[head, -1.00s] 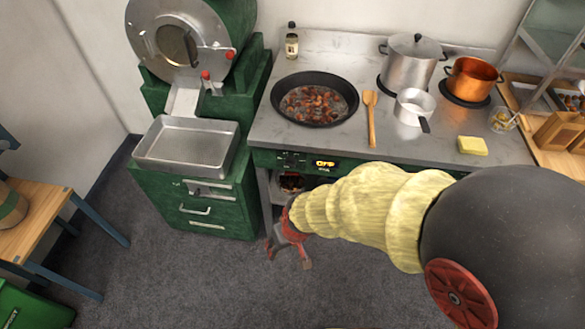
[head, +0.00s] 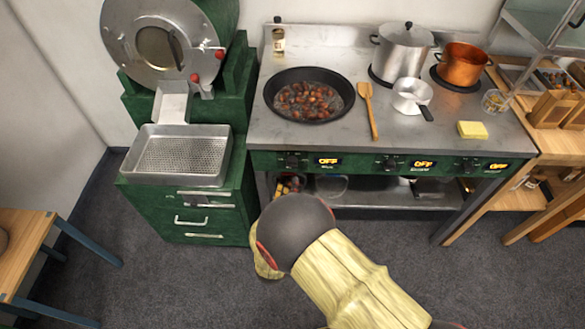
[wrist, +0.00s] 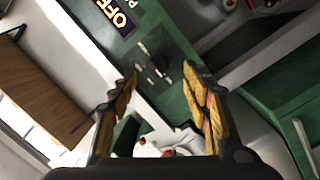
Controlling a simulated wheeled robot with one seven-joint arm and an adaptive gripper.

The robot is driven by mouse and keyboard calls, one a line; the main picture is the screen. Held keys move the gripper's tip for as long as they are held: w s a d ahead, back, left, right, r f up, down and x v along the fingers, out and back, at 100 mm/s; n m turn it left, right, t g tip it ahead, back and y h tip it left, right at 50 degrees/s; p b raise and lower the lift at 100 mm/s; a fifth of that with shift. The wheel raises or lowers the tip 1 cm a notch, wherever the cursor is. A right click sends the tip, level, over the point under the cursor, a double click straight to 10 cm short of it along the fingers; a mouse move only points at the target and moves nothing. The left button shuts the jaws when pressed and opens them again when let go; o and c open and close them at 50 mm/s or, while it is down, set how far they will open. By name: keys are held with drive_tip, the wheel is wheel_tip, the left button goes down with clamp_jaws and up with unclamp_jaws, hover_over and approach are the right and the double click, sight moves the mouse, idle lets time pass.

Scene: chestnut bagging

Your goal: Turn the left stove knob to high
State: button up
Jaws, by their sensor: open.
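The left stove knob (head: 292,161) is a small black knob on the green front panel, below the pan, with a display (head: 327,161) reading OFF to its right. In the wrist view the dark knob (wrist: 163,72) shows at the fingertips, and the OFF display (wrist: 114,14) is at the top left. My gripper (wrist: 160,68) is open, with its yellow-and-black fingers on either side of the knob in the picture. I see no contact, and the distance to the knob is hard to tell.
A black pan (head: 309,95) of chestnuts stands above the knob. Other knobs (head: 390,165) lie to the right. A green cabinet (head: 190,215) with a metal tray (head: 178,180) stands close on the left. Floor in front is clear.

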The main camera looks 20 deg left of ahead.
sight(292, 164)
drive_tip(key=w+b, duration=0.3)
drive_tip(key=w, duration=0.5)
drive_tip(key=shift+a+r, duration=0.3)
drive_tip(key=shift+a, duration=0.15)
drive_tip(key=shift+s, duration=0.1)
drive_tip(key=shift+c, duration=0.8)
drive_tip(key=c, duration=1)
drive_tip(key=shift+o, duration=0.2)
